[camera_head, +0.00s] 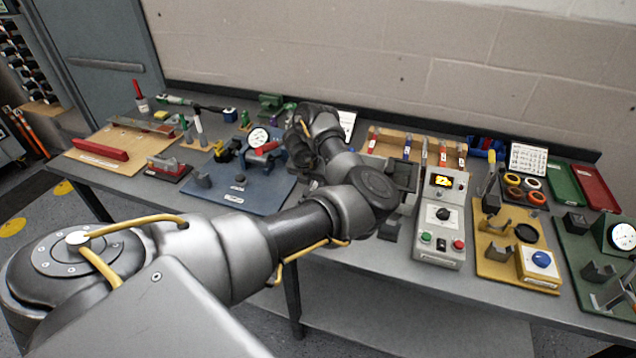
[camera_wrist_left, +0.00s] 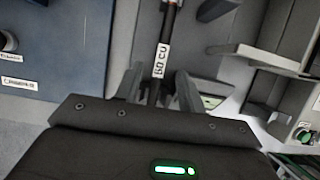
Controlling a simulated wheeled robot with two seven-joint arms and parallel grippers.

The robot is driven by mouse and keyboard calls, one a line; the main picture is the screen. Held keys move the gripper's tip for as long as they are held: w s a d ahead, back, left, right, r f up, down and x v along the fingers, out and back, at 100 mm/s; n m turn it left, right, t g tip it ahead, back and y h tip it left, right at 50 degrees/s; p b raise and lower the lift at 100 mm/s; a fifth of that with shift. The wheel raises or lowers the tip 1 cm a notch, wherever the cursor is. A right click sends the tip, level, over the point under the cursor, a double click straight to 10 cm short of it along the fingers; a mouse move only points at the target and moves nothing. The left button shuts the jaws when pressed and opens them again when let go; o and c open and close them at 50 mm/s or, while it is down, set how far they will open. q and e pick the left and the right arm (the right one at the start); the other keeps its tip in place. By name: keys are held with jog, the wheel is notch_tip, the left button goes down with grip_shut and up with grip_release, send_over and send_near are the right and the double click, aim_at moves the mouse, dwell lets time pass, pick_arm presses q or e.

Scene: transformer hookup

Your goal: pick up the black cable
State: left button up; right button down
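In the left wrist view the black cable (camera_wrist_left: 169,22) runs down from the top edge and bears a white label (camera_wrist_left: 160,61) with dark print. Its lower part passes between the two fingers of my left gripper (camera_wrist_left: 158,86). The fingers stand apart, with a gap showing on each side of the cable. My gripper's dark body hides the cable's lower end. In the head view my left arm reaches across the bench and its wrist (camera_head: 318,125) bends back over the middle. The arm hides the cable there, and the fingertips cannot be made out. My right gripper is not in view.
A blue board (camera_head: 240,193) with a dial gauge (camera_head: 259,137) lies left of my wrist. A grey control box (camera_head: 440,222) with buttons stands to the right, beside a yellow board (camera_head: 493,262). Grey fixtures (camera_wrist_left: 212,35) stand close to the fingers. The front bench edge is fairly clear.

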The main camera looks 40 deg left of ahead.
pick_arm(q)
jog(key=x, duration=0.3)
jog(key=shift+b, duration=0.4)
jog(key=shift+r, duration=0.2)
jog(key=shift+c, duration=0.6)
grip_shut()
